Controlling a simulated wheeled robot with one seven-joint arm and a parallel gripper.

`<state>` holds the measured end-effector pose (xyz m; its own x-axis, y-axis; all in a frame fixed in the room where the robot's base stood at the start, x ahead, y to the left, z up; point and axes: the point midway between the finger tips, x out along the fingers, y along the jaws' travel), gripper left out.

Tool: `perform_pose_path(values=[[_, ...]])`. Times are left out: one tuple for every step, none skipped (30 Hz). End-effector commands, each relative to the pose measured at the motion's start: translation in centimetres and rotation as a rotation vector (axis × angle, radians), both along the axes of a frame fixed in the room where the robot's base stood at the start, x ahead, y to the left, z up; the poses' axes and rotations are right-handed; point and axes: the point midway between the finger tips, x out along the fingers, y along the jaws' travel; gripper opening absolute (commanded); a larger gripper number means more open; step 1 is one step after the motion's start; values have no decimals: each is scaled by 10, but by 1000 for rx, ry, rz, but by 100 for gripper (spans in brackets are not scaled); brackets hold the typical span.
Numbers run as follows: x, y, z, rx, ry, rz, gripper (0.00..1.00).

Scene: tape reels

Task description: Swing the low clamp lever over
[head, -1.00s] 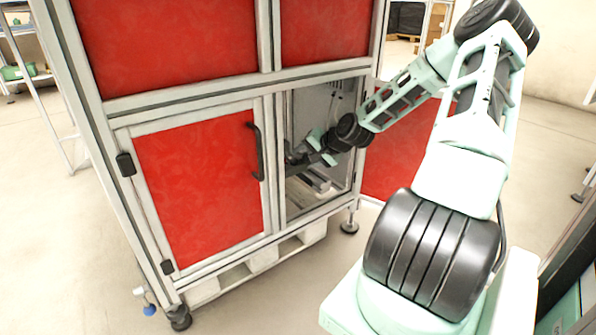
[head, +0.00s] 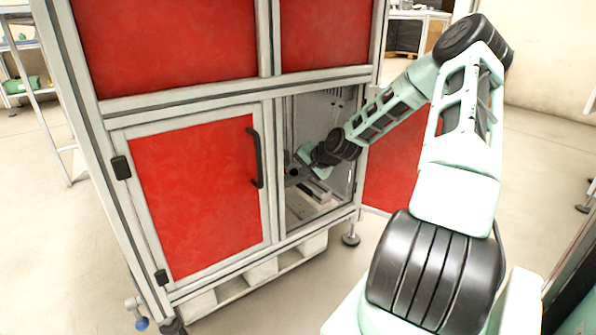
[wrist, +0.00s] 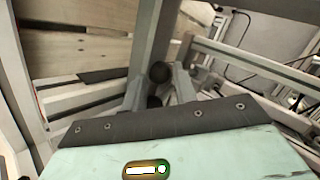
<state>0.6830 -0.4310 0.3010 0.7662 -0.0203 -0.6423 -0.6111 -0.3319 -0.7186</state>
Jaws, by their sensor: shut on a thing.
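In the head view my gripper (head: 294,171) reaches through the open lower right bay of the red-panelled machine. In the wrist view its two grey fingers (wrist: 159,96) stand close on either side of a dark, round-ended part, which I take to be the clamp lever (wrist: 159,72). The gripper is shut on it. The lever's black rounded end shows just beyond the fingertips. Its lower part and its pivot are hidden by the fingers and the gripper body. In the head view the lever is too small and covered to make out.
The bay's metal frame posts stand close around my arm. A red door with a black handle (head: 255,158) is shut left of the bay. In the wrist view wooden boards (wrist: 75,50) lie at upper left, and rails and a dark cable (wrist: 240,72) run at right.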

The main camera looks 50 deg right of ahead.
Motion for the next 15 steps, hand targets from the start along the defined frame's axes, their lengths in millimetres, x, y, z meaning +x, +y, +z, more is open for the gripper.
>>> perform_pose_path(values=[[0,0,0,2,-1,-1,0],[0,0,0,2,-1,-1,0],[1,0,0,2,-1,-1,0],[1,0,0,2,-1,-2,0],[1,0,0,3,-1,-1,0],[1,0,0,4,0,-1,0],[2,1,-1,5,-1,-1,0],[2,1,-1,5,-1,-1,0],[2,1,-4,6,0,0,0],[3,1,-5,7,0,-1,0],[3,0,-7,6,-1,-1,0],[4,0,-10,6,0,-1,0],[4,0,-12,6,0,0,0],[5,1,-14,6,0,0,0],[5,0,-17,5,-1,0,0]])
